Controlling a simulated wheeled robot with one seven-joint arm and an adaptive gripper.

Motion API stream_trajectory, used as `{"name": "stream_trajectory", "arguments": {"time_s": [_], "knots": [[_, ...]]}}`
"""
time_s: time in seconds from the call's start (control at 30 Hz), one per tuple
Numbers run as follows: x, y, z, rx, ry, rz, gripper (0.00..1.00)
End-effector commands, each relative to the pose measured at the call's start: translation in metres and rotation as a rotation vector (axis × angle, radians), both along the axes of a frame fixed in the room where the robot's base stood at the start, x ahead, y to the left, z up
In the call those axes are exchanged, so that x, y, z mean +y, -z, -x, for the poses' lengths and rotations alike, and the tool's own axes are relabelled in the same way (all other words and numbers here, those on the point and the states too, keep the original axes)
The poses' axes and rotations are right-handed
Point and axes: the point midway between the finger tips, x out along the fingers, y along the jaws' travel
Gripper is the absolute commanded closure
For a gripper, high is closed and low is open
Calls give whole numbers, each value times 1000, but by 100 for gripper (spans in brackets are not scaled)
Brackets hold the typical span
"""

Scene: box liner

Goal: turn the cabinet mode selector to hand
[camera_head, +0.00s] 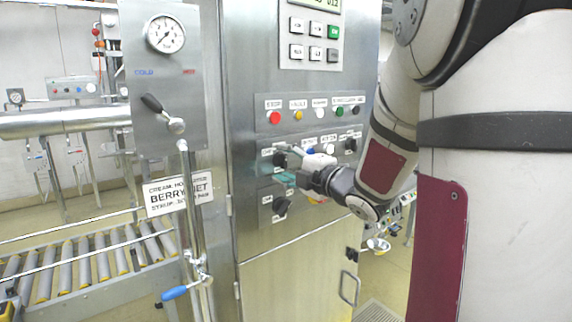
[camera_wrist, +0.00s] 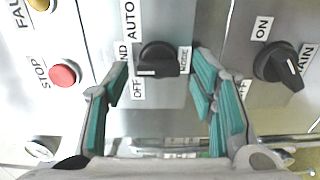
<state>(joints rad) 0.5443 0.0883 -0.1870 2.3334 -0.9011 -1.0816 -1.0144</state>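The mode selector is a black knob (camera_wrist: 158,60) in the wrist view, with AUTO, a partly hidden HAND, OFF and MODE labels around it. The lighter edge of its grip bar lies toward the left, near the OFF and HAND labels; its exact setting is hard to tell. My gripper (camera_wrist: 160,75) is open, with one teal-padded finger on each side of the knob and gaps visible. In the head view my gripper (camera_head: 287,167) is at the steel cabinet (camera_head: 245,185), at the left knob of the middle row, which it partly covers.
The black MAIN knob (camera_wrist: 278,64) is right of the fingers, and the red STOP button (camera_wrist: 64,75) is left of them. In the head view a steel pipe (camera_head: 190,210) and gauge plate (camera_head: 165,75) stand left of the panel. A roller conveyor (camera_head: 85,265) is farther left.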

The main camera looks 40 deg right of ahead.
Motion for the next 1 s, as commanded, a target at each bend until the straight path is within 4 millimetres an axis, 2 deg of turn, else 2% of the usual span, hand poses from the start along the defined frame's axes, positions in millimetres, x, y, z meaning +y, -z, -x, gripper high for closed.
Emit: {"name": "stream_trajectory", "arguments": {"time_s": [0.23,0.37,0.8,1.0], "knots": [[0,-1,1,-2,0,0,48],[-1,-1,13,-2,2,0,48],[-4,-1,96,-3,3,0,48],[-4,-1,116,-2,1,1,48]]}}
